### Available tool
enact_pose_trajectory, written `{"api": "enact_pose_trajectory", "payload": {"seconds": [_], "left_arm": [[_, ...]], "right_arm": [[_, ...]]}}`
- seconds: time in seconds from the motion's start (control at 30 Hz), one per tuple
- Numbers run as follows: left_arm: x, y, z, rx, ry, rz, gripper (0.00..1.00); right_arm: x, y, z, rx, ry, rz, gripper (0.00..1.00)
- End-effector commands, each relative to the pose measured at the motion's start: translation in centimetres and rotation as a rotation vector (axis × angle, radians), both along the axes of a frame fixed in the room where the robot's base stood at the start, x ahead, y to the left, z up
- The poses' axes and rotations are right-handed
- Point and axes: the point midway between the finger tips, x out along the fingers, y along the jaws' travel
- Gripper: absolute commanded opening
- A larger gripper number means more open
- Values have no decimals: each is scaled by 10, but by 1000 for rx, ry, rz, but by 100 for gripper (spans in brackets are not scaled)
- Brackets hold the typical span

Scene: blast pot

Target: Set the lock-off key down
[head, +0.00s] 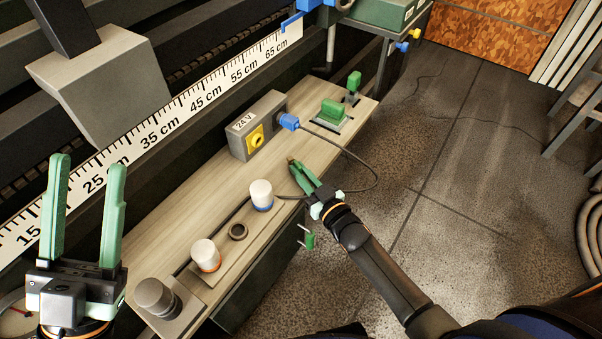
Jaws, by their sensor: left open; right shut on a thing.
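My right gripper (297,167) is shut, with its green fingers close together above the wooden bench top (318,152). A small brownish piece (291,161) shows at its fingertips; it appears to be the lock-off key, mostly hidden by the fingers. I cannot tell whether it touches the bench. A grey 24 V box (262,120) with a yellow switch plate (256,139) stands just beyond, apart from the gripper. My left gripper (88,165) is open and empty at the left, in front of the ruler.
A blue plug (289,121) with a dark cable (360,162) loops past my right gripper. A green block (332,113) stands at the bench's far end. Bare wood lies between.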

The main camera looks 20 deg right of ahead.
Motion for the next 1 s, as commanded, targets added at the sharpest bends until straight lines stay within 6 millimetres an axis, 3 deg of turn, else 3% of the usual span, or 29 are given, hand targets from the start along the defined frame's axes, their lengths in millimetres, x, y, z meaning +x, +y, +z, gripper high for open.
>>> {"api": "enact_pose_trajectory", "payload": {"seconds": [0.2,0.23,0.5,0.8,1.0], "left_arm": [[0,0,-2,3,-1,-2,50],[0,-1,-2,3,-1,-3,50],[-1,-1,-1,9,-3,-6,50],[-1,-1,3,10,-5,-5,50],[-2,-1,15,16,-16,3,50]], "right_arm": [[0,0,-2,1,0,0,0],[0,0,-2,1,0,0,13],[0,0,-1,1,0,0,42],[0,0,3,0,-1,0,42],[-28,-8,3,1,4,-1,42]]}}
